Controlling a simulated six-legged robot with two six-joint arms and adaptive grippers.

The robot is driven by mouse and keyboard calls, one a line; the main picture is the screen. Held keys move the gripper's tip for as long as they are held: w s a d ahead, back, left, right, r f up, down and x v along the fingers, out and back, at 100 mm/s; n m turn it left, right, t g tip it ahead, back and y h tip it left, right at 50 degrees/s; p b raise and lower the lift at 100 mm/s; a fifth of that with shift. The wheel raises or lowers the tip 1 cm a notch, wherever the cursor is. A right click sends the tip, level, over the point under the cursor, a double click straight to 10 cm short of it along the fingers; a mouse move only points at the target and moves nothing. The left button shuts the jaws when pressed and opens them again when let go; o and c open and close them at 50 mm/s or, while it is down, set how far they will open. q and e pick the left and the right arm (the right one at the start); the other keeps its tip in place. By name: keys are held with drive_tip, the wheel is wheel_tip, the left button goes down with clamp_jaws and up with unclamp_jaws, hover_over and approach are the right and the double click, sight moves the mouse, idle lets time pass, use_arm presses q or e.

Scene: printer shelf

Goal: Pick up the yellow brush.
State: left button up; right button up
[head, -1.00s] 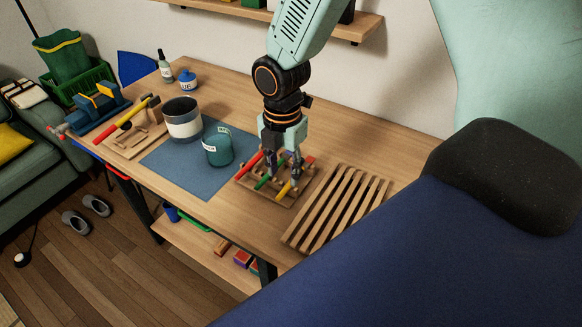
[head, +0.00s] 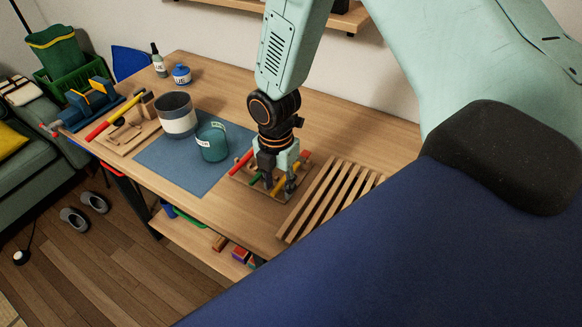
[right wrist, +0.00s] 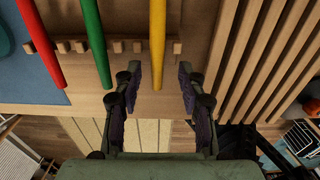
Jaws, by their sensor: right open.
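The yellow brush (head: 279,187) lies on a small wooden rack (head: 262,196) beside a red brush (head: 243,160) and a green brush (head: 254,181). In the right wrist view the yellow brush (right wrist: 157,42) shows as a smooth tapered handle; its far end is out of view. My right gripper (right wrist: 158,88) is open, pointing down, with one finger on each side of the yellow handle's end. I see no closed contact. In the head view the right gripper (head: 279,184) hides part of the brushes. My left gripper is not in view.
A slatted wooden rack (head: 331,198) stands close right of the gripper. A teal mug (head: 212,146) and a grey-white pot (head: 176,122) stand on or by the blue mat (head: 188,176) to the left.

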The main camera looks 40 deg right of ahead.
drive_tip(key=shift+w+a, duration=0.1)
drive_tip(key=shift+w, duration=0.1)
drive_tip(key=shift+c, duration=1.1)
drive_tip(key=shift+s, duration=0.1)
drive_tip(key=c, duration=0.6)
clamp_jaws()
wheel_tip(320, 180, up, 10)
drive_tip(key=shift+p, duration=0.45)
